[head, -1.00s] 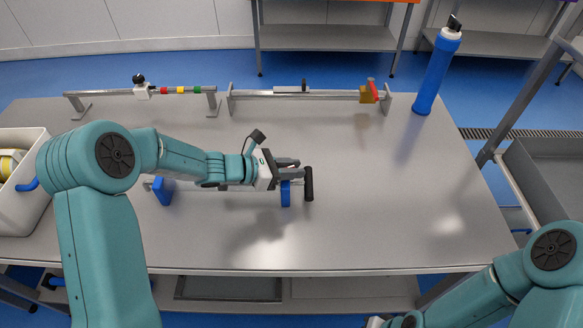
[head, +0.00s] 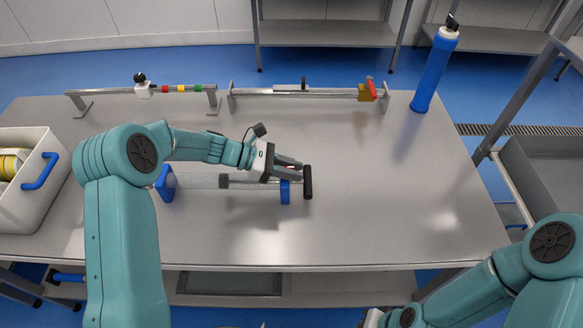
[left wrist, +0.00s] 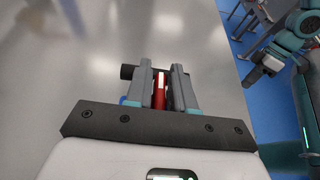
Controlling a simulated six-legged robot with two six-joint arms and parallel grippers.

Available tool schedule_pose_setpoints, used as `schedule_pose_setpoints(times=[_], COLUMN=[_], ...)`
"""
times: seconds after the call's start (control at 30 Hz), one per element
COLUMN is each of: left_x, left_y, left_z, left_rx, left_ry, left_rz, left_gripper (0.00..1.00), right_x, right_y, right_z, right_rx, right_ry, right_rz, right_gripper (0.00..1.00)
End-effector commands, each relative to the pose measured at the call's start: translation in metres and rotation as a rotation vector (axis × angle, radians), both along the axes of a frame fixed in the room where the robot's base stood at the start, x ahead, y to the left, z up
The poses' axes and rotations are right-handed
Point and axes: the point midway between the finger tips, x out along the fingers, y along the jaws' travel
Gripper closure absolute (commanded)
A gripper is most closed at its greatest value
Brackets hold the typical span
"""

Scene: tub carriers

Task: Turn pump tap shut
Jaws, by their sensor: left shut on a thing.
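The pump lies on the grey table, a pale tube (head: 197,181) between blue stands (head: 164,184) with a rod and a black cross handle (head: 308,182) at its right end. My left gripper (head: 291,168) is over the rod end, just left of the black handle. In the left wrist view its two fingers (left wrist: 160,88) are shut on a narrow red piece, the tap (left wrist: 161,95). Most of the tap is hidden by the fingers in the head view. My right arm shows at bottom right, but its fingertips are not clear.
Behind stand a rail with coloured marks (head: 182,89) and a bar with a red-levered brass block (head: 367,92). A blue bottle (head: 431,75) stands at the table's back right. A white tub (head: 25,205) is at left. The table's right front is clear.

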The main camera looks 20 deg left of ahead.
Motion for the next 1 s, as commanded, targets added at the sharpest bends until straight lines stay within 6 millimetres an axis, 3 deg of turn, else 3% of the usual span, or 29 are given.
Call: schedule_pose_setpoints(times=[0.03, 0.1, 0.47, 0.57, 1.0], left_x=[0.000, 0.000, -0.001, -0.004, -0.030], left_y=[0.000, 0.000, 0.006, 0.020, 0.118], left_z=[0.001, 0.001, 0.002, 0.006, 0.049], left_rx=[-0.002, -0.001, 0.000, 0.001, 0.001], left_ry=[-0.002, -0.002, -0.004, -0.004, -0.004], left_rz=[0.001, 0.001, 0.004, 0.005, 0.006], left_gripper=[0.74, 0.58, 0.58, 0.58, 0.58], right_x=[0.000, 0.000, 0.000, 0.000, 0.000], right_y=[0.000, 0.000, 0.000, 0.000, 0.000], right_z=[0.000, 0.000, -0.003, -0.008, -0.034], right_rx=[0.000, 0.000, 0.000, 0.000, 0.000], right_ry=[0.000, 0.000, 0.000, 0.000, 0.000], right_rz=[0.000, 0.000, 0.000, 0.000, 0.000], right_gripper=[1.00, 1.00, 1.00, 1.00, 1.00])
